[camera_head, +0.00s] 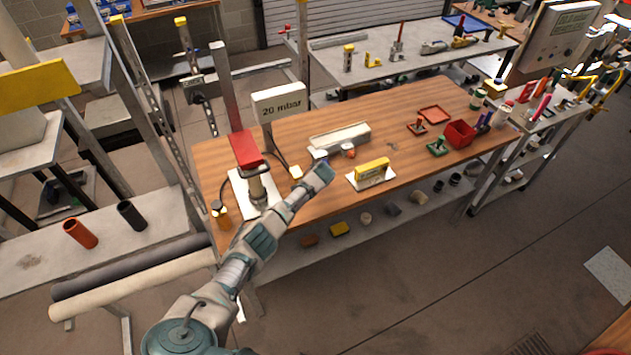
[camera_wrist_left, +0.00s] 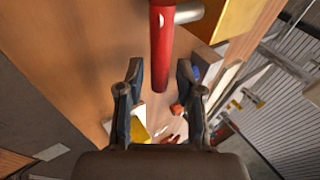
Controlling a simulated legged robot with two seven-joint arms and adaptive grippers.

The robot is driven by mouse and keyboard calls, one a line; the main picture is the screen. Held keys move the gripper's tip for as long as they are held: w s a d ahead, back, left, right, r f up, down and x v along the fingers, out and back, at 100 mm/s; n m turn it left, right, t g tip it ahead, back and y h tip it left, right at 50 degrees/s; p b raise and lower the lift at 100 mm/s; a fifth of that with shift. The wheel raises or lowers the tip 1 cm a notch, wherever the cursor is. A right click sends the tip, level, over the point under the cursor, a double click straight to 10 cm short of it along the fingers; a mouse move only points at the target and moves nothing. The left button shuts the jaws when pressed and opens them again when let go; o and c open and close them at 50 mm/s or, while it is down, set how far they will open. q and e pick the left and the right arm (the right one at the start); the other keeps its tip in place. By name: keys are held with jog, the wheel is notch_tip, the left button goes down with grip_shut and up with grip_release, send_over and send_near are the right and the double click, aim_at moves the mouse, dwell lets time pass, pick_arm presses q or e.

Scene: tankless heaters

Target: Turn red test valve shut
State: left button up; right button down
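The red valve handle (camera_head: 246,149) stands over a brass body on a white base plate (camera_head: 245,200), at the left end of the wooden table. My left gripper (camera_head: 320,172) is above the table, to the right of the handle in the head view. In the left wrist view, a red bar (camera_wrist_left: 162,45), apparently the valve handle, reaches down from the top edge. Its end lies in line with the gap between the fingers of my left gripper (camera_wrist_left: 160,78). The fingers are apart; contact with the bar cannot be told. My right gripper is not in view.
A "20 mbar" sign (camera_head: 279,102) stands behind the valve. A yellow block (camera_head: 372,170) on a white plate, a grey block (camera_head: 340,136) and a red bin (camera_head: 459,134) are on the wooden table (camera_head: 300,215). The floor at the right front is mostly clear.

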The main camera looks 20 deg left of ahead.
pick_arm(q)
jog(key=shift+f, duration=0.15)
jog(key=v, duration=1.1)
jog(key=shift+s+r, duration=0.2)
jog(key=shift+r, duration=0.15)
jog(key=shift+d, duration=0.15)
